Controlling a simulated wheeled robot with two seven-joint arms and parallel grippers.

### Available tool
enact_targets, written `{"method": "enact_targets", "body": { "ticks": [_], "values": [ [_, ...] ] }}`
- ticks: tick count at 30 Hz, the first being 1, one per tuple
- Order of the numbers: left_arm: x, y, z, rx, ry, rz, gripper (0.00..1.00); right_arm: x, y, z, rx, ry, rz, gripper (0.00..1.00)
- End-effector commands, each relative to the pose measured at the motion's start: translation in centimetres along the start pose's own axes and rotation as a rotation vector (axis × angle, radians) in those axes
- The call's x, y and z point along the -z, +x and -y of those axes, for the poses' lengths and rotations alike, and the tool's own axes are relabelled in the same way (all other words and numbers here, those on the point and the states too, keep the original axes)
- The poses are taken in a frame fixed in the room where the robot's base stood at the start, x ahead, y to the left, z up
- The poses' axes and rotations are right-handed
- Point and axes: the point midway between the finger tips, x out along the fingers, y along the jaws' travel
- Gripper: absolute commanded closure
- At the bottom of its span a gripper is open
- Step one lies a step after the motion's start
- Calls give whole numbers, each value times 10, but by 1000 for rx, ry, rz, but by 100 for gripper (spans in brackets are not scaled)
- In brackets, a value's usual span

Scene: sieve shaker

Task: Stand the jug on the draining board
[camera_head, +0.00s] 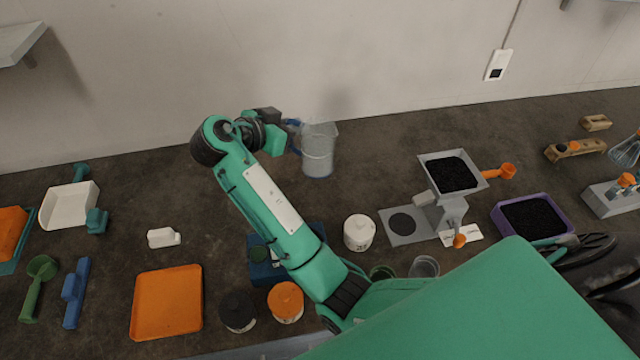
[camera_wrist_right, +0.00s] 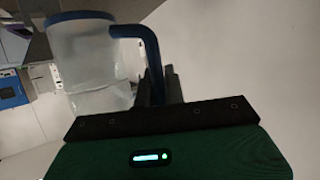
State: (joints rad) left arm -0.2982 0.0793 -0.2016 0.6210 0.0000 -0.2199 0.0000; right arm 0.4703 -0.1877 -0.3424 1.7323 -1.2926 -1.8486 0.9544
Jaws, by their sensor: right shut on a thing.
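The jug (camera_head: 319,152) is clear, with a blue handle and blue edging, and looks roughly upright near the back wall. My right gripper (camera_head: 283,127) is at its left side, shut on the blue handle. In the wrist view the translucent jug (camera_wrist_right: 92,62) fills the upper left, and its handle (camera_wrist_right: 151,60) runs down to the jaws. I cannot tell whether the jug touches the bench. A flat orange tray (camera_head: 167,303) with a low rim lies front left, bare; I cannot tell whether this is the draining board. My left gripper is not in view.
Lidded tubs, including a white one (camera_head: 359,232), stand near my forearm. A grey hopper (camera_head: 450,178) stands right of the jug.

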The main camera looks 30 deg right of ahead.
Motion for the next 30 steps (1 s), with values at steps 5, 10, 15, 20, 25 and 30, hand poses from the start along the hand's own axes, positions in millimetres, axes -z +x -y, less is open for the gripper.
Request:
{"method": "enact_targets", "body": {
  "ticks": [5,10,15,20,25,30],
  "values": [
    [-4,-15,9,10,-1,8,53,-43,19,-1,-3,-10,-2,100],
    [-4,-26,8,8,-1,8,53,-85,36,-1,-2,-10,-1,100],
    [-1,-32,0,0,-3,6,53,-115,48,0,1,-5,-1,100],
    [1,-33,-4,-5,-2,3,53,-127,53,0,2,-3,-2,100],
    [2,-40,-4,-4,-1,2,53,-149,62,0,0,-6,-1,100],
    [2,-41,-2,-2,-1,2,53,-162,67,0,2,-2,0,100]
  ]
}}
